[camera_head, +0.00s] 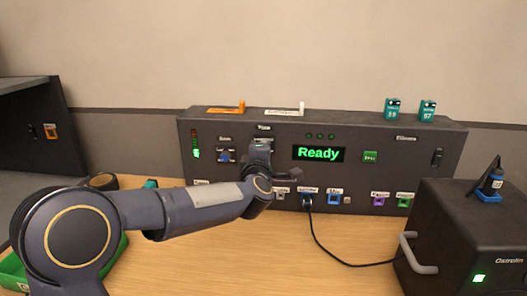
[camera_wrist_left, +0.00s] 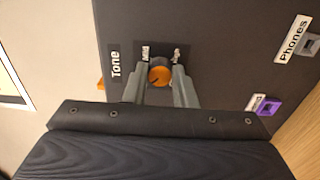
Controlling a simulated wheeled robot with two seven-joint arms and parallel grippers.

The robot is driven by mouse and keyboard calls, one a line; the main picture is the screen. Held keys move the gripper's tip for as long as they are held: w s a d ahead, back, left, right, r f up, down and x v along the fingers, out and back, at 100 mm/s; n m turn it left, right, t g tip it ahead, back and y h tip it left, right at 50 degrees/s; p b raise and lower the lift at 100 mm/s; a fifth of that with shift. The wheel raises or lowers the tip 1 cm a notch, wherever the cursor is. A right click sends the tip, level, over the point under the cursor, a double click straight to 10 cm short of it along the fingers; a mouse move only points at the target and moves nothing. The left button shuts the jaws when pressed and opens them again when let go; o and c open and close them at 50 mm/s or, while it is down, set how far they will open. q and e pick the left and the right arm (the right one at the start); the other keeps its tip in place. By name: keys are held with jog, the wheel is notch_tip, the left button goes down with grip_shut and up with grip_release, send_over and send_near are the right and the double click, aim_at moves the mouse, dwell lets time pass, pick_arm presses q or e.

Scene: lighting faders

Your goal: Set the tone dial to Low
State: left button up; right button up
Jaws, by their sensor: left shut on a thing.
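The orange tone dial (camera_wrist_left: 159,75) shows in the left wrist view, on the dark panel beside the printed word Tone (camera_wrist_left: 115,63). My left gripper (camera_wrist_left: 160,84) has one finger on each side of the dial and is shut on it. A label reading Mid (camera_wrist_left: 146,53) is near the dial, and another small label (camera_wrist_left: 176,55) is too blurred to read. The dial's exact setting is hard to tell. In the head view my left gripper (camera_head: 261,152) is at the panel front and hides the dial.
The dark console (camera_head: 400,157) shows a green Ready display (camera_head: 318,153). Below are several coloured sockets, one with a black cable (camera_head: 316,236) running right. A black box with a handle (camera_head: 465,235) stands at the right. The table (camera_head: 270,265) is clear in front.

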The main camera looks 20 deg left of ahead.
pick_arm(q)
jog(key=o, duration=1)
jog(key=shift+s, duration=0.1)
jog(key=v, duration=0.7)
jog(key=shift+s, duration=0.35)
jog(key=shift+d, duration=0.1)
